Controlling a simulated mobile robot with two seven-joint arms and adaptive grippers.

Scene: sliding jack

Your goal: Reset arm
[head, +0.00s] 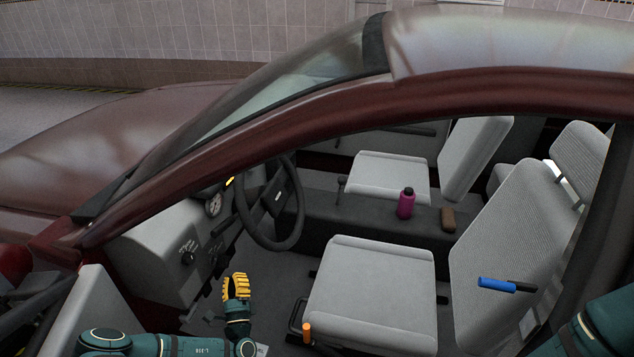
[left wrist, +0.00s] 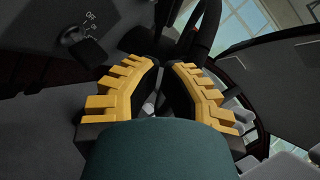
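My left gripper (head: 237,287) has yellow ridged fingers and is inside the car, between the dashboard and the near front seat, below the steering wheel. In the left wrist view its fingers (left wrist: 165,66) curve toward each other with a narrow gap between the tips. Nothing clearly lies between them, so it looks partly open and empty. My left arm (head: 150,344) lies along the bottom edge. My right arm (head: 612,318) shows at the lower right; its gripper is out of frame.
Near the left gripper are the steering wheel (head: 270,205), dashboard (head: 165,245), seat cushion (head: 370,295) and an orange-tipped lever (head: 307,330). A blue handle (head: 496,285) is by the seat back. A magenta bottle (head: 406,203) stands on the console. The car frame (head: 330,98) arches above.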

